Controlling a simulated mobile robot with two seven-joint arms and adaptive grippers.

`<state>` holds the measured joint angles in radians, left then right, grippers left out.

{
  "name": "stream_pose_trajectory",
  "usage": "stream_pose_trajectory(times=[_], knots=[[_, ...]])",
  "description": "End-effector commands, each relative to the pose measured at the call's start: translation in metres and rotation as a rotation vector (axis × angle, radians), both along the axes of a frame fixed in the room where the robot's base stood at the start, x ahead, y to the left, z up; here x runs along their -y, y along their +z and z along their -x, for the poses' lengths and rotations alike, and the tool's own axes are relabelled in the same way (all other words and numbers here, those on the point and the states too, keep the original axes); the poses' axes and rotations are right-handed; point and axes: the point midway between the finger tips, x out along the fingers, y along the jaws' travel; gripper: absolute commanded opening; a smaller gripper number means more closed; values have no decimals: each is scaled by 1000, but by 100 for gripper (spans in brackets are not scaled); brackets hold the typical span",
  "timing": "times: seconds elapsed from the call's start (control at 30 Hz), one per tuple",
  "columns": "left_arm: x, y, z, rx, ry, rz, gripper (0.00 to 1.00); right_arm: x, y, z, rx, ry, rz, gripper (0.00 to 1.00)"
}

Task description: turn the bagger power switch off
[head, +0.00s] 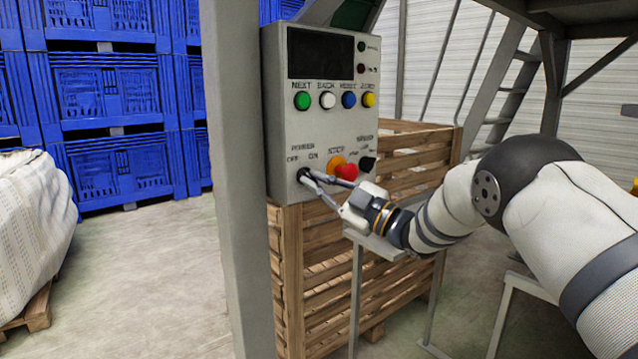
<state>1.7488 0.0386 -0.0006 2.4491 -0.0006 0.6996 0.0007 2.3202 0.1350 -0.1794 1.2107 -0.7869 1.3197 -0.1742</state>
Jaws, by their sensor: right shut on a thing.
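The bagger control box (325,130) is a grey panel fixed beside a grey post, with a dark display at its top. The power switch (303,174) is a small dark knob at the panel's lower left, under the label POWER with OFF and ON. My right gripper (306,178) reaches in from the right, with its fingertips shut on the power switch. The fingers partly cover the knob, so I cannot tell which way it points. My left gripper is not in view.
A red stop button (346,172) and a black speed knob (368,164) sit just right of the switch. Green, white, blue and yellow buttons are above. A wooden crate (400,160) stands behind the panel. The grey post (237,180) is close on the left.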

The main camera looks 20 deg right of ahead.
Motion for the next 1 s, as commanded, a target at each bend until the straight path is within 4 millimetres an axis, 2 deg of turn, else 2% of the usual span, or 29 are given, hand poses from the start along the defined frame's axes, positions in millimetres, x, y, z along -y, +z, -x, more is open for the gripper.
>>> stream_pose_trajectory(times=[0.03,0.43,0.47,0.5,0.53,0.87,1.0], knots=[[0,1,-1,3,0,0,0,-1,8,0,16,0,1,0],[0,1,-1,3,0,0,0,0,8,0,18,-1,4,0],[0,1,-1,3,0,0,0,0,8,0,18,-1,4,16],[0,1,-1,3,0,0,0,-1,8,0,18,-1,4,25],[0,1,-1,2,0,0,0,-1,8,0,18,-1,5,29],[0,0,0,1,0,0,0,0,4,1,10,1,6,29],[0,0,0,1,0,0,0,12,-2,15,7,-2,5,29]])
